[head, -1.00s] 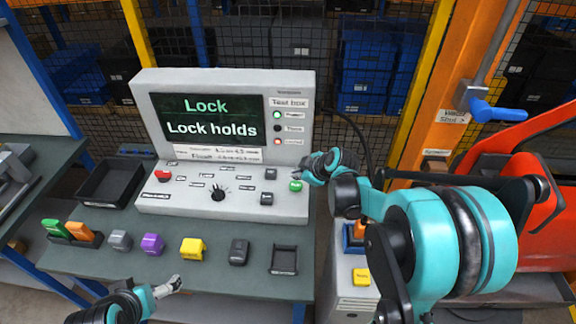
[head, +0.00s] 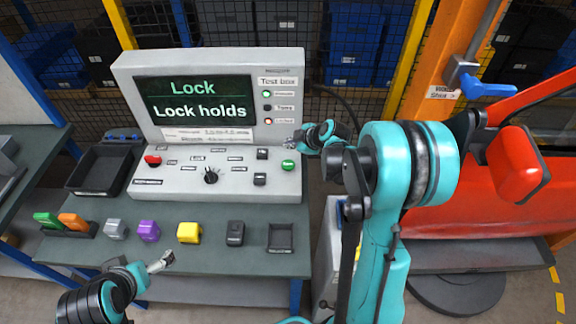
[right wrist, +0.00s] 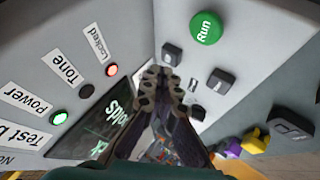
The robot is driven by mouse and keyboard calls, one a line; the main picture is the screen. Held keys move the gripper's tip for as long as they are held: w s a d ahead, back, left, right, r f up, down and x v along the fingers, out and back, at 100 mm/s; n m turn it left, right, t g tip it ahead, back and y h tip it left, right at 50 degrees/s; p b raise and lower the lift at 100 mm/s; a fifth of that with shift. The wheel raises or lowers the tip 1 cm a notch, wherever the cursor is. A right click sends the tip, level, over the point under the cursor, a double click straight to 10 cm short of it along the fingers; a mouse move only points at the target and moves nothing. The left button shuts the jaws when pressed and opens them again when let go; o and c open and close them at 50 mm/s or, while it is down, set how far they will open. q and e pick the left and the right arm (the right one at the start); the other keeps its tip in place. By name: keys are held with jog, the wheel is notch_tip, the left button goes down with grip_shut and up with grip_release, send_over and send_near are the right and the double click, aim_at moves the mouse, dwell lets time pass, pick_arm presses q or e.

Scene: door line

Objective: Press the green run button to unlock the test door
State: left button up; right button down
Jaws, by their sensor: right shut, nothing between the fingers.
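The green run button (head: 288,165) sits at the right of the test box's sloped panel. It also shows in the right wrist view, marked Run (right wrist: 207,28). My right gripper (head: 290,143) is shut and empty, above and apart from the button. In the right wrist view its closed fingers (right wrist: 165,78) point at the panel, with the button off to their upper right. The test box screen (head: 195,101) reads "Lock" and "Lock holds". The Power light (right wrist: 60,118) is green, Tone is dark, and the Locked light (right wrist: 111,70) is red. My left gripper (head: 162,262) is low in front of the bench; its jaw state is unclear.
A red button (head: 152,160), a black knob (head: 211,176) and black switches share the panel. Coloured blocks, such as a yellow one (head: 188,232), line the bench front. A red door (head: 440,200) with a blue handle (head: 488,88) stands at right.

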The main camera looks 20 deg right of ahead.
jog(key=b, duration=0.4)
send_over(290, 165)
notch_tip(290, 165, down, 6)
jog(key=shift+a+f, duration=0.15)
jog(key=shift+f+b, duration=0.55)
jog(key=shift+b, duration=0.05)
dwell(0.5)
jog(key=shift+f+b, duration=0.35)
jog(key=shift+b, duration=0.1)
jog(key=shift+f+b, duration=0.5)
jog(key=shift+f, duration=0.05)
dwell(0.5)
jog(key=shift+r, duration=0.1)
jog(key=shift+r+p, duration=0.65)
jog(key=shift+r, duration=0.2)
jog(key=shift+r, duration=0.1)
jog(key=shift+r+p, duration=1.8)
jog(key=shift+r, duration=0.6)
